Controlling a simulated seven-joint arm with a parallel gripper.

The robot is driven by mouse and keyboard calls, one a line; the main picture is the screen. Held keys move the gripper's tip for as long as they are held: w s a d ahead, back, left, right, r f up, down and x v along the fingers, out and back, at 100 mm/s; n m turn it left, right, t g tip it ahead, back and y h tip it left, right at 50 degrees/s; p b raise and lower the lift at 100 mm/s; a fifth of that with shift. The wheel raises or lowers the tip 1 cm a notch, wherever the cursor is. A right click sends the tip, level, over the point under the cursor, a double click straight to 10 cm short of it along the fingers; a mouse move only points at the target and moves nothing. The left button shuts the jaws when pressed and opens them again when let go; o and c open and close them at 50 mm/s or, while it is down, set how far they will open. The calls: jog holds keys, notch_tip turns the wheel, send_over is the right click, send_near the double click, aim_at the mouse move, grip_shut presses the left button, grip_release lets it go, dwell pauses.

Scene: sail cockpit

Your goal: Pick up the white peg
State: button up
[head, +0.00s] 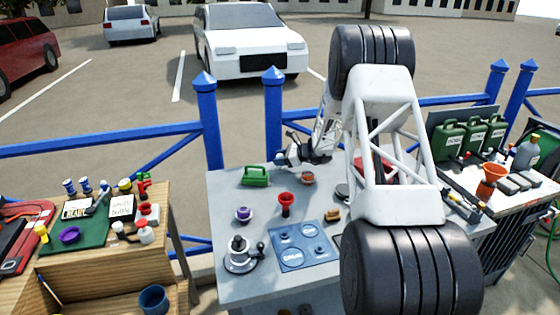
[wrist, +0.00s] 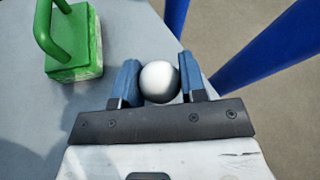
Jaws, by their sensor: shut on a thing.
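The white peg (wrist: 159,83) shows in the wrist view as a smooth round white end between the two blue fingers. My gripper (wrist: 158,68) is shut on it, with a finger against each side. The rest of the peg's length is hidden from this angle. In the head view my gripper (head: 284,157) is at the back edge of the grey table (head: 222,205), and the peg cannot be made out there. I cannot tell whether the peg touches the table.
A green block with a handle (head: 256,175) stands left of my gripper; it also shows in the wrist view (wrist: 75,60). A red funnel (head: 286,202), purple item (head: 243,214) and blue plate (head: 300,246) lie nearer. Blue railing (head: 208,125) runs behind the table.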

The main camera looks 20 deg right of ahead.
jog(key=shift+r, duration=0.5)
notch_tip(320, 180, up, 2)
jog(key=shift+r, duration=0.1)
jog(key=s, duration=0.5)
jog(key=s+a, duration=0.1)
jog(key=s, duration=0.4)
jog(key=s+a+r, duration=0.1)
jog(key=s, duration=0.5)
jog(key=shift+d, duration=0.15)
